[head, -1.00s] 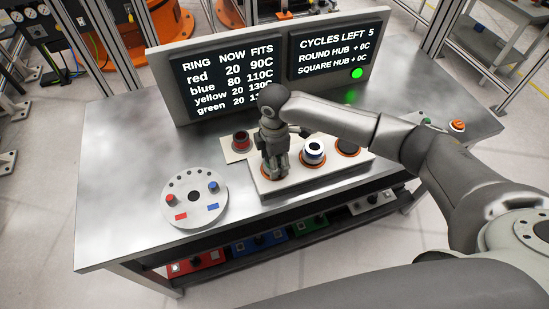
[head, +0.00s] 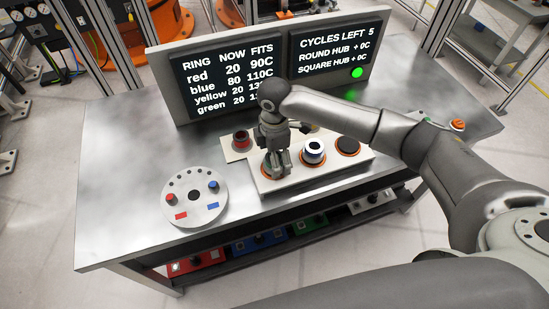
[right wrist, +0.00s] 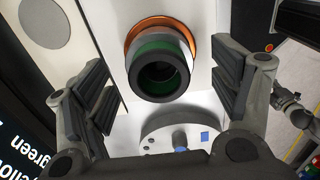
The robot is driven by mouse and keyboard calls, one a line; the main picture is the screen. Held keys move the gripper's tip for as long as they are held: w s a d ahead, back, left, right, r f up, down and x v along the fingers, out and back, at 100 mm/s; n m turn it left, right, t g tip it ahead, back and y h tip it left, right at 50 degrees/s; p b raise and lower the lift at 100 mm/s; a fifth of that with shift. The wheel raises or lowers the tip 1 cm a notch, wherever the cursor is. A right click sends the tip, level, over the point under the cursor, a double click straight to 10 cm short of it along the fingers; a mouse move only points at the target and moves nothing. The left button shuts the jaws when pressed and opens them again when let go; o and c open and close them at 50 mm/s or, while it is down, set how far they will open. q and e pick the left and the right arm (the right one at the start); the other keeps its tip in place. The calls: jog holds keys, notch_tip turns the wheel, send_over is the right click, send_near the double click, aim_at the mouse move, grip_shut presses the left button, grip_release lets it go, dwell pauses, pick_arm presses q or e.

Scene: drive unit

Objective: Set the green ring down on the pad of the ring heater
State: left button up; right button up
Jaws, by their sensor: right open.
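The green ring (right wrist: 160,72), dark-rimmed with green inside, appears in the right wrist view to sit on the orange-edged pad (right wrist: 131,43) of the white ring heater (head: 281,189). My right gripper (right wrist: 160,92) is open, with one finger on each side of the ring and a visible gap to each. In the head view my right gripper (head: 277,170) points down over the heater's left pad and hides most of the ring there. My left gripper is not in view.
A red ring (head: 240,139) stands behind left. A round white plate (head: 194,218) with small pegs lies left. The screen (head: 225,85) stands behind.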

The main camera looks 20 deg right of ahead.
notch_tip(320, 180, up, 11)
jog(key=shift+f, duration=0.2)
dwell(0.3)
